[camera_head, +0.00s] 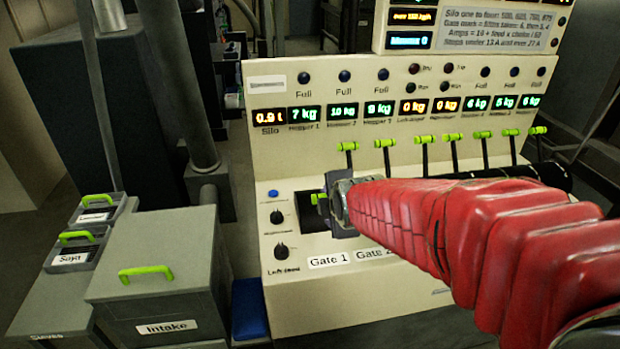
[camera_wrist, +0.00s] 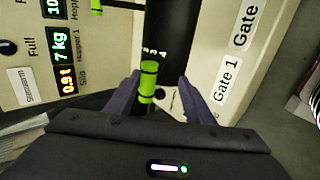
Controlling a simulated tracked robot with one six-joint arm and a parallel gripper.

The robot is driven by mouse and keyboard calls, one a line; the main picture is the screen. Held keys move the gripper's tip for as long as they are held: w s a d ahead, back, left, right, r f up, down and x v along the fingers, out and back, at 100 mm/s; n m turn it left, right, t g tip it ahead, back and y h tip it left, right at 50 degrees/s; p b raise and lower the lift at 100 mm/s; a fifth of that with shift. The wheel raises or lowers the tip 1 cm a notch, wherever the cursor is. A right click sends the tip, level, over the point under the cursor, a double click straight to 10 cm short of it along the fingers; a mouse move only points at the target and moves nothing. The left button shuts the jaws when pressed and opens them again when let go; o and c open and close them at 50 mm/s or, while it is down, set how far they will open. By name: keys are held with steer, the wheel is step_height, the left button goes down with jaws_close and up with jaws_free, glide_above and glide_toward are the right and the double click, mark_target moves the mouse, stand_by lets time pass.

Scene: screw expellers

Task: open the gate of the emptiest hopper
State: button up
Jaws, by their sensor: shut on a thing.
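My gripper (camera_head: 325,205) is at the left end of the black gate slot on the cream control panel (camera_head: 300,255). In the wrist view my gripper's two dark fingers (camera_wrist: 155,92) stand on either side of a lime-green gate handle (camera_wrist: 148,80), shut on it. The handle is level with the Gate 1 label (camera_wrist: 227,78), beside a black scale with small numerals. The Hopper 1 display (camera_head: 307,115) reads 7 kg, Hopper 2 (camera_head: 343,111) 10 kg and Hopper 3 (camera_head: 380,109) 9 kg. My red-sleeved arm hides the gates farther right.
Several green-tipped levers (camera_head: 385,143) stand in a row behind my arm. More displays to their right show 0 kg, 6 kg and 5 kg. A lidded Intake box (camera_head: 165,325) and small green-handled boxes (camera_head: 75,260) stand at the left.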

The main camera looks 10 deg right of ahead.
steer(key=shift+s+f, duration=0.2)
steer(key=shift+s, duration=0.05)
steer(key=v, duration=1.3)
steer(key=shift+r, duration=0.45)
stand_by(0.3)
steer(key=s+f+m+g, duration=0.2)
steer(key=s+f+m, duration=0.1)
steer(key=s+m, duration=0.4)
steer(key=s+f+m+g, duration=0.2)
steer(key=s+m, duration=0.5)
steer(key=m, duration=0.4)
steer(key=shift+f, duration=0.6)
